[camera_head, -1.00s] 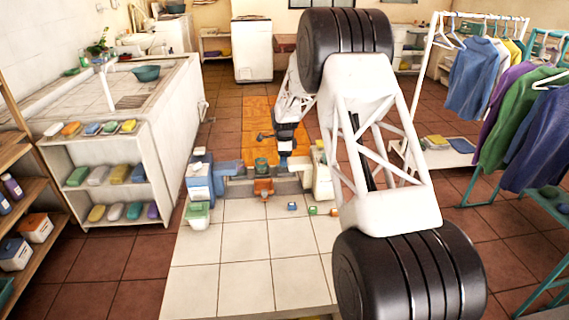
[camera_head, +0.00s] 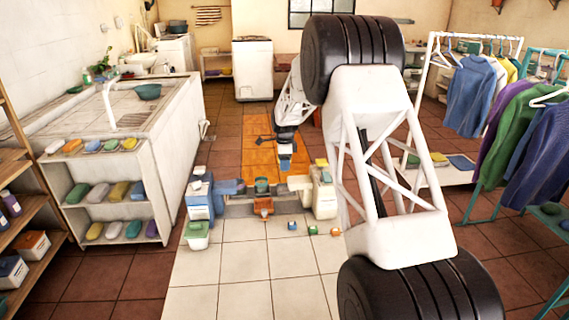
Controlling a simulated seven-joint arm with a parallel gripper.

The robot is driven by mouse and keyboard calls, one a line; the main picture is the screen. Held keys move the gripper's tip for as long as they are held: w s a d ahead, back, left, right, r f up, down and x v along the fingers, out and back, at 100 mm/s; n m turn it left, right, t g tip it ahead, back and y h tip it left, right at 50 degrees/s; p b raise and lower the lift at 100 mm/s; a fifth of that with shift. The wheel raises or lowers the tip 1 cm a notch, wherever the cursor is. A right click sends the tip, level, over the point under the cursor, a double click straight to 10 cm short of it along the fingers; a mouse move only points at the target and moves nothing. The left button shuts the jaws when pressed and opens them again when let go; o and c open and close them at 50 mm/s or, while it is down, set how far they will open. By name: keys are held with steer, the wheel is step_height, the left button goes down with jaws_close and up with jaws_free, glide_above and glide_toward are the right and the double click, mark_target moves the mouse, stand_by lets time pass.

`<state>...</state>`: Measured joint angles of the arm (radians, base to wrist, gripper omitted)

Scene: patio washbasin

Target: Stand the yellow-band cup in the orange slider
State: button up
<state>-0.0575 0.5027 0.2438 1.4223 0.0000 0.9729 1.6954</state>
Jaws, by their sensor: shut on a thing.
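The orange slider (camera_head: 263,206) sits low at the front middle of the workstation, above the white tiles. My gripper (camera_head: 285,167) is small and far off, above and to the right of the slider in the picture, apart from it. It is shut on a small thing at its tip. I cannot make out that thing's shape or any yellow band. I cannot pick out the yellow-band cup elsewhere with certainty.
A teal round thing (camera_head: 262,186) stands just behind the slider. A blue-and-white block (camera_head: 199,195) stands left, a white block (camera_head: 324,196) right. Small blue (camera_head: 292,226), green (camera_head: 313,230) and orange (camera_head: 335,231) pieces lie on the tiles. The front tiles are clear.

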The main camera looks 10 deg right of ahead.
steer(key=shift+w+f, duration=0.1)
stand_by(0.3)
steer(key=w+d+f+n, duration=0.5)
steer(key=w+n, duration=0.3)
steer(key=n, duration=1)
steer(key=shift+w+d+f+n, duration=0.2)
steer(key=shift+d+f+n, duration=0.15)
steer(key=shift+f, duration=0.3)
